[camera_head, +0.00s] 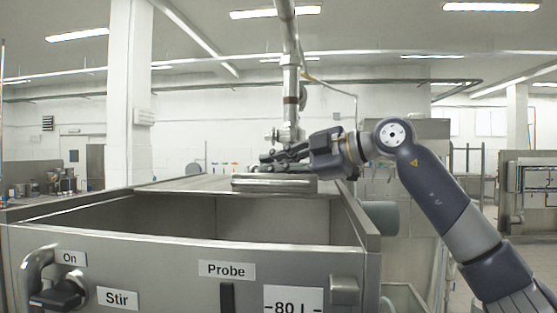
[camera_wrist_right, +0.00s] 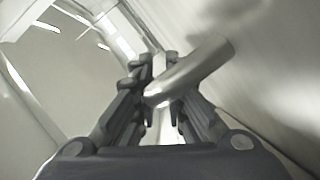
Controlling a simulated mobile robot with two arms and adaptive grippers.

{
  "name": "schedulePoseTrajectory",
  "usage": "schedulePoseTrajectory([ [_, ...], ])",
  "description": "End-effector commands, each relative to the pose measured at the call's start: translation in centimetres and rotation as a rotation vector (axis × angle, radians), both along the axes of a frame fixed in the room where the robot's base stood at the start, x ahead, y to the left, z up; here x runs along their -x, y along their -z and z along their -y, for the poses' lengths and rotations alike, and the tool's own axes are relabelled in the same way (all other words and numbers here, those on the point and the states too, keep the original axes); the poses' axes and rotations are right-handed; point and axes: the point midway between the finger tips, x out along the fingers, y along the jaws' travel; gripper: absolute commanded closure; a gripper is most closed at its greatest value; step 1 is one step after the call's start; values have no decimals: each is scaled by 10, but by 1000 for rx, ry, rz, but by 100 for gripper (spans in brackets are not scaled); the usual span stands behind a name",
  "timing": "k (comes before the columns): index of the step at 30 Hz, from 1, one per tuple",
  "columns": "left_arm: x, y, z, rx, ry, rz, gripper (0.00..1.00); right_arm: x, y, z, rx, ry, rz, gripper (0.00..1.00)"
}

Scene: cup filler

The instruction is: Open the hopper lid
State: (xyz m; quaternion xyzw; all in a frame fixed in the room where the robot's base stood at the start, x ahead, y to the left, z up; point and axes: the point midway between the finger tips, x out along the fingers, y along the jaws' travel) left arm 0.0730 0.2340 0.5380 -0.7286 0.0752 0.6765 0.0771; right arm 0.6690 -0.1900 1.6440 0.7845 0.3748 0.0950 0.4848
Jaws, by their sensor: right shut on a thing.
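The hopper (camera_head: 140,245) is a large steel box in front of me, its dark interior showing through the open top. The steel lid (camera_head: 200,184) shows as a thin, nearly edge-on panel at the back of the opening; its exact angle is hard to tell. A thick steel bar handle (camera_head: 275,187) stands at the lid's middle. My right gripper (camera_head: 268,161) is at this handle, reaching in from the right. In the right wrist view the fingers (camera_wrist_right: 160,90) are shut around the round handle bar (camera_wrist_right: 195,72). My left gripper is not in view.
A vertical steel pipe (camera_head: 291,95) with a valve hangs behind my right gripper. The hopper's front carries a black knob (camera_head: 62,294) at the left and labels for On, Stir and Probe. Steel equipment (camera_head: 405,150) stands behind at the right.

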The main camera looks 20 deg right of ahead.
Motion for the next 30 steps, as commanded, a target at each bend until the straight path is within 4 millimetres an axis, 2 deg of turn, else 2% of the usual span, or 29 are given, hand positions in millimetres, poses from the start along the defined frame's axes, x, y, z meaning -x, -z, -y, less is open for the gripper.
schedulePoseTrajectory([
  [8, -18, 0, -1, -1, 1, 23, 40, 0, -1, 1, -3, 0, 2, 100],
  [9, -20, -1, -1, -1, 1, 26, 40, 0, -1, 1, -3, 0, 2, 87],
  [10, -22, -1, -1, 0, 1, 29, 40, 0, -1, 0, -3, 0, 1, 80],
  [17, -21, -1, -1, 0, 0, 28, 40, 0, -1, 0, -2, -1, 1, 80],
  [22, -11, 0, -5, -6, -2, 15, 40, 3, -1, 3, -2, -1, 1, 80],
  [26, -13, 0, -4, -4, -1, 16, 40, 14, -5, 14, -4, 1, 3, 80],
  [30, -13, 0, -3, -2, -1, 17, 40, 34, -12, 35, -4, 2, 4, 80],
])
